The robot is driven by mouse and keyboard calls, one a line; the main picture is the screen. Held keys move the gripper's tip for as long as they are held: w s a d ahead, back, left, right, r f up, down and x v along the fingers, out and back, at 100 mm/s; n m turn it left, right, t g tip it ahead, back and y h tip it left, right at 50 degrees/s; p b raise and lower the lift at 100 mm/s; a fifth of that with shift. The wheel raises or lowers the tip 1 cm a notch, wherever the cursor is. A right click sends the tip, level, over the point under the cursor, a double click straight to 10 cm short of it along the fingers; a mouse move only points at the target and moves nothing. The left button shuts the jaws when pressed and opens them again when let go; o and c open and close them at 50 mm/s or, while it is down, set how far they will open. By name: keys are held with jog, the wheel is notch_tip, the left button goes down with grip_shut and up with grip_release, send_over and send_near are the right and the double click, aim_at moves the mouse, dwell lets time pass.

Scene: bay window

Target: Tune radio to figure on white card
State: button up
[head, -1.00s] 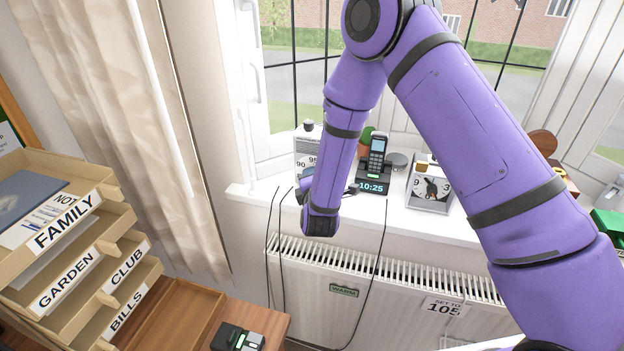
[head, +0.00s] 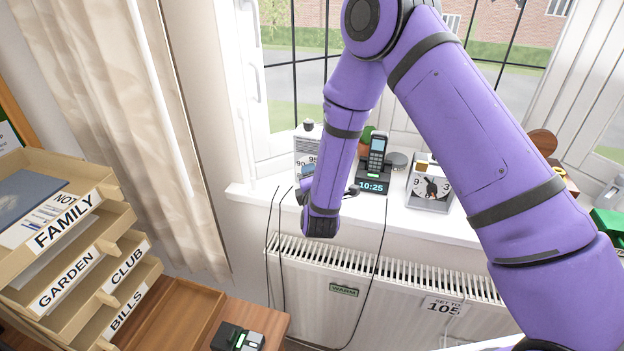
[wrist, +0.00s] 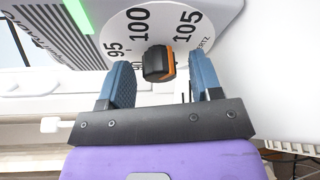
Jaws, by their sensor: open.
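The radio (head: 307,146) stands on the window sill, partly hidden behind my arm in the head view. In the wrist view its white dial (wrist: 115,50) shows 95, 100 and 105. A black tuning knob (wrist: 155,65) with an orange stripe along its right side sticks out from the dial. My gripper (wrist: 161,60) is open, its two blue fingers on either side of the knob with gaps showing. The exact figure the stripe points at is hard to tell.
A phone in a dock (head: 374,168) showing 10:25 and a clock (head: 431,187) stand to the radio's right on the sill (head: 400,212). Cables hang over the radiator (head: 300,262). Labelled letter trays (head: 60,275) stand at left.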

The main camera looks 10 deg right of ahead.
jog(key=s+r, duration=0.1)
jog(key=s, duration=0.9)
jog(key=shift+s+r, duration=0.15)
jog(key=shift+s, duration=0.05)
jog(key=w+d+r+m+g+h, duration=0.15)
jog(key=d+r+m+h, duration=0.25)
jog(key=d+r+h, duration=0.55)
jog(key=s+d+r+m+g+h, duration=0.2)
jog(key=s+d+r+m+g, duration=0.15)
jog(key=d+r, duration=0.3)
jog(key=s+d+r+m+g+h, duration=0.25)
jog(key=d+r+m+g, duration=0.2)
jog(key=d, duration=0.35)
jog(key=s+d+r+m+g+y, duration=0.2)
jog(key=s+r+m+g+y, duration=0.15)
jog(key=s, duration=0.55)
jog(key=s+d+r+m+g+y, duration=0.15)
jog(key=s+r+m+y, duration=0.3)
jog(key=s, duration=0.45)
jog(key=s+a+r+m+t+y, duration=0.1)
jog(key=s+a+r+t+y, duration=0.2)
jog(key=y, duration=0.3)
jog(key=shift+s+a+r, duration=0.45)
jog(key=shift+s+a, duration=0.05)
jog(key=shift+a, duration=0.4)
